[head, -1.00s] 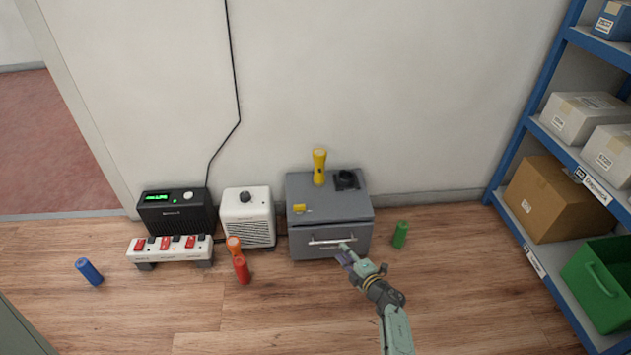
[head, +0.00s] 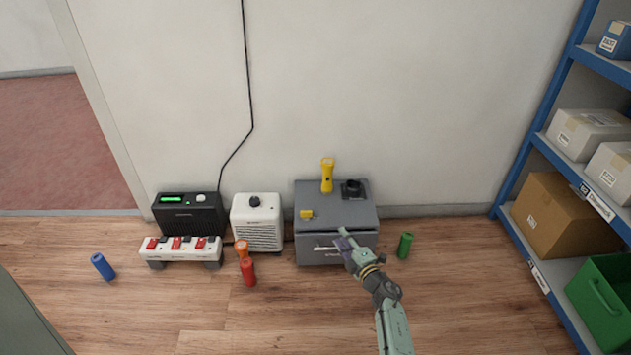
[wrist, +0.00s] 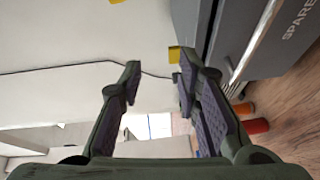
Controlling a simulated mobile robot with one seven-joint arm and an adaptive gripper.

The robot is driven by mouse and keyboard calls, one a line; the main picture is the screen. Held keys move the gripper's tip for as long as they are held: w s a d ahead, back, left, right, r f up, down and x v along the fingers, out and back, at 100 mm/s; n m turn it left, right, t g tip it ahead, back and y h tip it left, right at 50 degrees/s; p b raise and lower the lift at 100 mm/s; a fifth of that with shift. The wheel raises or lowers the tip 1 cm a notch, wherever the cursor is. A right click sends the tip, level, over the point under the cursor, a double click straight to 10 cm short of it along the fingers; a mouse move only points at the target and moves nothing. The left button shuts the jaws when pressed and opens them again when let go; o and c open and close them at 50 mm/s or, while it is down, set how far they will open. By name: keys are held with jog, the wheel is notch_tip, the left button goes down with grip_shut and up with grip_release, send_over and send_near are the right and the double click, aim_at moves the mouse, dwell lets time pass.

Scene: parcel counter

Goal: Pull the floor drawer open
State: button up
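The floor drawer is the grey front (head: 312,256) of a small grey cabinet (head: 312,192) standing against the wall. A light bar handle (head: 326,248) runs across it; I see no clear opening of the drawer. My gripper (head: 342,238) is at the upper right of the drawer front and hides the handle's right end. In the wrist view my gripper (wrist: 158,72) has its fingers apart with nothing between them. The handle (wrist: 256,42) passes outside the right finger there, beside the drawer front (wrist: 285,45).
A yellow flashlight (head: 327,175), a dark round item (head: 352,188) and a yellow tag (head: 306,214) lie on the cabinet. A white heater (head: 257,223) and red cylinder (head: 248,274) are left, a green cylinder (head: 405,245) right. Front floor is mostly clear.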

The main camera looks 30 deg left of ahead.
jog(key=a+r+y, duration=0.1)
jog(key=a+r, duration=0.2)
jog(key=r, duration=0.4)
jog(key=s+a+r+y+p, duration=0.1)
jog(key=a+r, duration=0.2)
jog(key=r, duration=0.4)
jog(key=a+r+t+y, duration=0.1)
jog(key=a+r, duration=0.3)
jog(key=r, duration=0.2)
jog(key=shift+s+r+m+y+p, duration=0.25)
jog(key=shift+r+m+y+p, duration=0.05)
jog(key=shift+r+m, duration=0.1)
